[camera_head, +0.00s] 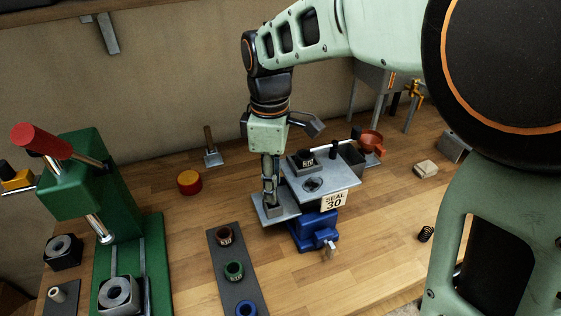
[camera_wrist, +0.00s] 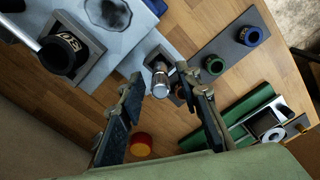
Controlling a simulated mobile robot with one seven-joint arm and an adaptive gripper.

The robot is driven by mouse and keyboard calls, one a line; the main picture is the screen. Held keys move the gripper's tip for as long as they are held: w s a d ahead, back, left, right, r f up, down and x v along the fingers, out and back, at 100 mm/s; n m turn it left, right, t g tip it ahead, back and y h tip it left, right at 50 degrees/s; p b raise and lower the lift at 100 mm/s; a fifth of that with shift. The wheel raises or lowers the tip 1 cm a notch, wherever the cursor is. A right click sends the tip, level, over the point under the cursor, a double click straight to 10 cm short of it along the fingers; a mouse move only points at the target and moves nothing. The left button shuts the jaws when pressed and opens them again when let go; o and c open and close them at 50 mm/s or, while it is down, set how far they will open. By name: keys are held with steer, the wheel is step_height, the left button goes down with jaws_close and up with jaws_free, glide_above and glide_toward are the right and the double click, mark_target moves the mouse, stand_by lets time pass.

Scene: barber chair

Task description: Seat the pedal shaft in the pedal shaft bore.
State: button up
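A short shiny metal cylinder, which looks like the pedal shaft (camera_wrist: 160,78), stands in a dark holder in the wrist view. My gripper (camera_wrist: 161,88) is open, with one finger on either side of the cylinder and visible gaps. In the head view my gripper (camera_head: 270,200) points down over a small grey plate (camera_head: 288,212); its fingers hide most of the cylinder there. I cannot tell whether contact exists.
A blue vise (camera_head: 312,232) and the "SEAL 30" label (camera_head: 334,201) are beside my gripper. A dark strip (camera_head: 222,256) carries several coloured rings. A green press (camera_head: 75,178) stands left; a red-yellow round container (camera_head: 189,182) lies behind. The right front bench is mostly clear.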

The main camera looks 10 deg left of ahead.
step_height(320, 180, up, 12)
steer(key=shift+f, duration=0.2)
steer(key=shift+d+f, duration=0.1)
